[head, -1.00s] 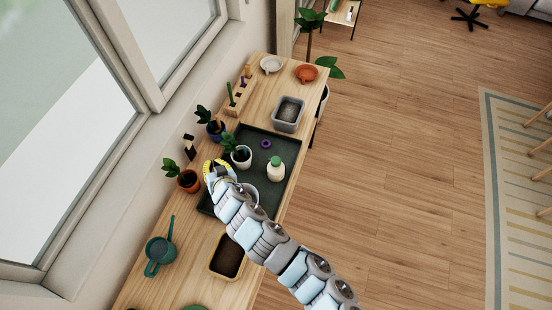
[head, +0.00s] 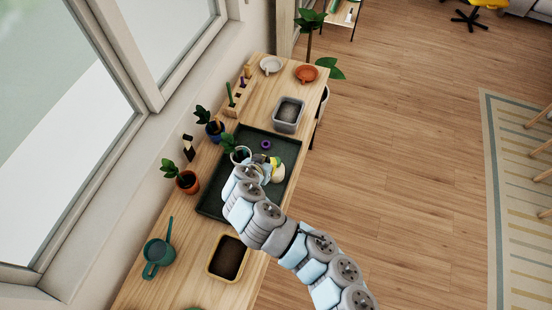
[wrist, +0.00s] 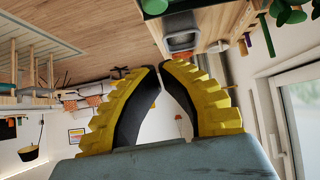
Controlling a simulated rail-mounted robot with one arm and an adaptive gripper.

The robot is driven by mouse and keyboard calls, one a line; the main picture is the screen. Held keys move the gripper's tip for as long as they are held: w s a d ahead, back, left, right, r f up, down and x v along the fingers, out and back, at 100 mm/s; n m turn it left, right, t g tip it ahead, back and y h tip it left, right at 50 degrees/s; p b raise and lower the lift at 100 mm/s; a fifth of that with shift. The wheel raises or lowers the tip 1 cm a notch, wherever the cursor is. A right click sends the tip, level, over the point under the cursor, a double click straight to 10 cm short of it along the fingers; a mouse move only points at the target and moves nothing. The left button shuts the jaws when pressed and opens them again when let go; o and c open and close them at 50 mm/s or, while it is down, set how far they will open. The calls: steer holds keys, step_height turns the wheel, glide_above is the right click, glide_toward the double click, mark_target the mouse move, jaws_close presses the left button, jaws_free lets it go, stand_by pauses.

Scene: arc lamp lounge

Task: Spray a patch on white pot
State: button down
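A white pot (head: 241,155) with a leafy plant stands on the dark tray (head: 210,200); my arm partly covers it in the head view. A cream bottle with a green cap (head: 278,175) stands on the tray to its right. My gripper (head: 266,164) is beside the bottle, between it and the pot, mostly hidden by my own wrist. In the wrist view my gripper's yellow, dark-padded fingers (wrist: 161,68) curve inward with tips close together; nothing shows between them. A green and cream shape at the top edge there may be the bottle.
A purple ring (head: 265,144) lies on the tray. A blue pot (head: 215,128) and a terracotta pot (head: 187,181) with plants stand along the window side. A grey tub (head: 288,113) is behind, a soil box (head: 229,257) in front, a green watering can (head: 158,254) front left.

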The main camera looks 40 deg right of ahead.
steer(key=shift+d+f, duration=0.1)
steer(key=shift+f, duration=0.05)
steer(key=p, duration=0.2)
glide_above(276, 159)
steer(key=s+a, duration=0.1)
steer(key=shift+s+a+f, duration=0.1)
steer(key=shift+f, duration=3.25)
steer(key=shift+f+p, duration=0.55)
steer(key=shift+f, duration=1.3)
steer(key=shift+f, duration=0.15)
